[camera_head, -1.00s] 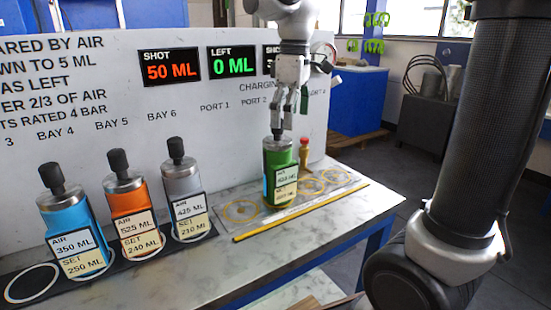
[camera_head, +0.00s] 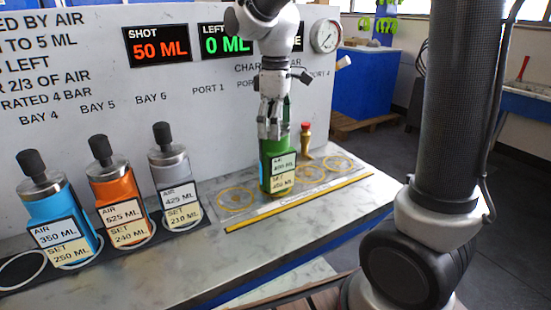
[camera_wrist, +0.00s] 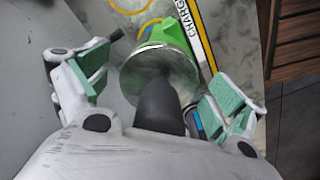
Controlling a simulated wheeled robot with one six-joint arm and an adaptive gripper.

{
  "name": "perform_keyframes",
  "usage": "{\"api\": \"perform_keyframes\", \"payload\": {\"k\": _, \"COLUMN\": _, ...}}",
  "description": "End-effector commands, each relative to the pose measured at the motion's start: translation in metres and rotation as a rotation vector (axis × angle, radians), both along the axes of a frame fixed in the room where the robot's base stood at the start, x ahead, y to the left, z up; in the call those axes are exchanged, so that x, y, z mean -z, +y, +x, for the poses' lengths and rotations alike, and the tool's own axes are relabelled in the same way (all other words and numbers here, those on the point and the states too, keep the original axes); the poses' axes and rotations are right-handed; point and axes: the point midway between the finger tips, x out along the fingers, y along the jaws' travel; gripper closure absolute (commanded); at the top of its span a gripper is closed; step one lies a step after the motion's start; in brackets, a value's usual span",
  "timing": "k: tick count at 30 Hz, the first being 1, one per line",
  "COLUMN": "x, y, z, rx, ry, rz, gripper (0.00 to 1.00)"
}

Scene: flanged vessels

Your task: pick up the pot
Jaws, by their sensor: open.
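The pot under my gripper is a green vessel (camera_head: 270,172) with white and yellow labels, standing upright on the marked plate of the bench. In the wrist view its metal top (camera_wrist: 160,68) and black knob (camera_wrist: 160,104) lie between my fingers, with a little green body (camera_wrist: 172,32) beyond. My gripper (camera_head: 270,130) points down over its top, and the fingers hide most of the knob in the head view. In the wrist view my gripper (camera_wrist: 153,95) is open, its green pads apart on both sides of the knob.
Blue (camera_head: 58,215), orange (camera_head: 120,195) and grey (camera_head: 175,180) vessels stand in bays at left. A small red-topped bottle (camera_head: 305,140) stands right behind the green vessel. The sign panel (camera_head: 190,100) rises behind. A yellow strip (camera_head: 315,193) edges the plate; bench front is clear.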

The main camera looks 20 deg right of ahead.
Motion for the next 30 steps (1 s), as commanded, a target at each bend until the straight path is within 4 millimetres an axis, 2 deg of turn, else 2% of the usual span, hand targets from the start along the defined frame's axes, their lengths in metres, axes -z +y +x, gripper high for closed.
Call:
{"api": "perform_keyframes", "payload": {"k": 5, "x": -0.0001, "y": 0.0, "z": 0.0001, "rx": 0.0, "ry": -0.001, "rz": 0.0, "gripper": 0.05}}
{"api": "perform_keyframes", "payload": {"k": 18, "x": -0.0003, "y": -0.0001, "z": 0.0002, "rx": 0.0, "ry": -0.001, "rz": 0.0, "gripper": 0.85}}
{"api": "perform_keyframes", "payload": {"k": 21, "x": -0.0003, "y": -0.0001, "z": 0.0002, "rx": 0.0, "ry": -0.001, "rz": 0.0, "gripper": 1.0}}
{"api": "perform_keyframes", "payload": {"k": 30, "x": -0.0066, "y": 0.0001, "z": 0.0009, "rx": 0.0, "ry": -0.004, "rz": 0.001, "gripper": 1.0}}
